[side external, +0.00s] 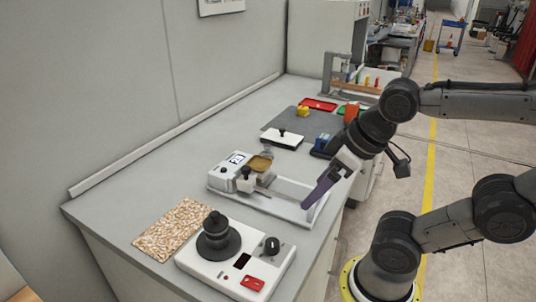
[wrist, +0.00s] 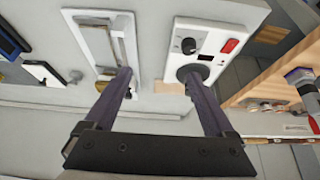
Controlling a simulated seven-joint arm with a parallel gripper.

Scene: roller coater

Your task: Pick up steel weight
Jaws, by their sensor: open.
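A dark stepped cylinder with a knob on top (side external: 215,224) looks most like the steel weight, though I cannot be sure. It stands on the round dark plate (side external: 228,245) of a white instrument (side external: 207,268) at the front. In the wrist view the instrument (wrist: 228,36) is at upper right; my right finger partly covers its dark plate (wrist: 187,76), and I cannot make out the cylinder. My gripper (side external: 310,200) is open and empty above the right end of the white coater (side external: 279,206), apart from the cylinder. Its purple fingers (wrist: 158,76) are spread wide in the wrist view.
The coater carries a small metal-and-black part (side external: 246,181) and a brownish dish (side external: 260,163). A speckled mat (side external: 172,230) lies left of the instrument. A black-handled white block (side external: 282,139), a grey mat (side external: 302,122) and a red tray (side external: 318,104) are farther back.

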